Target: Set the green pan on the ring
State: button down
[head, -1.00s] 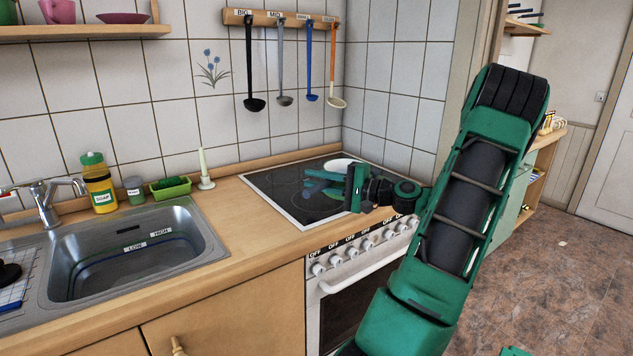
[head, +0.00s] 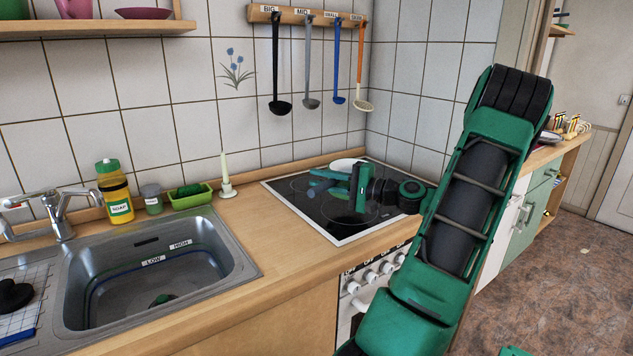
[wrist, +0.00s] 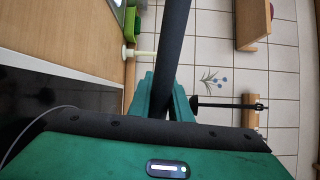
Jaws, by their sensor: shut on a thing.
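My gripper (head: 322,181) is low over the black cooktop (head: 313,217) in the head view, pointing left. In the wrist view its two green fingers (wrist: 165,98) are closed on a dark, handle-like bar (wrist: 176,45), which runs out of the top of the picture. I cannot tell whether this bar is the green pan's handle; no pan body shows clearly. Several round ring marks show on the cooktop, partly hidden by the gripper. A white round item (head: 344,163) lies at the cooktop's back, partly hidden behind my gripper.
A candle holder (head: 227,190), a green tray (head: 191,200) and a soap bottle (head: 117,195) stand left of the cooktop. The sink (head: 230,232) is further left, with a small green thing (head: 163,299) in it. Ladles hang on the tiled wall. The front worktop is clear.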

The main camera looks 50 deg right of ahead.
jog(key=shift+a, duration=0.1)
jog(key=shift+f, duration=3.35)
jog(key=c, duration=1.7)
grip_release()
jog(key=shift+o, duration=0.7)
jog(key=shift+s+f, duration=0.1)
jog(key=shift+f, duration=0.05)
jog(key=v, duration=1)
jog(key=shift+s, duration=0.3)
